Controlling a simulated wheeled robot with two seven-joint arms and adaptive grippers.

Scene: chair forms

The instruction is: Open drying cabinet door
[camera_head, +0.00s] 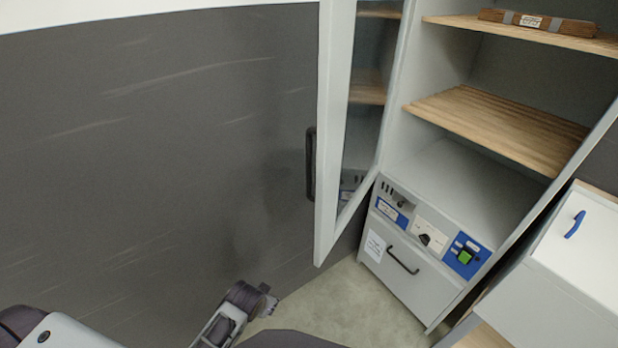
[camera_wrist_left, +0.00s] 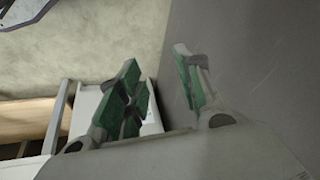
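The drying cabinet (camera_head: 405,150) stands at the right of the head view with its shelves exposed. Its white-framed glass door (camera_head: 330,130) stands swung open to the left, near the dark wall. The black door handle (camera_head: 310,163) is on the door's free edge. My left gripper (camera_head: 266,299) is low in the head view, below and left of the door, apart from door and handle. In the left wrist view its green-padded fingers (camera_wrist_left: 160,83) are spread with nothing between them. My right gripper is not in view.
A wooden shelf (camera_head: 500,120) and a brown wooden piece (camera_head: 537,23) are inside the cabinet. Below is a control panel (camera_head: 430,235) with a green button and a drawer front (camera_head: 405,275). A white unit with a blue handle (camera_head: 574,224) stands at right. Pale floor (camera_head: 345,305) is clear.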

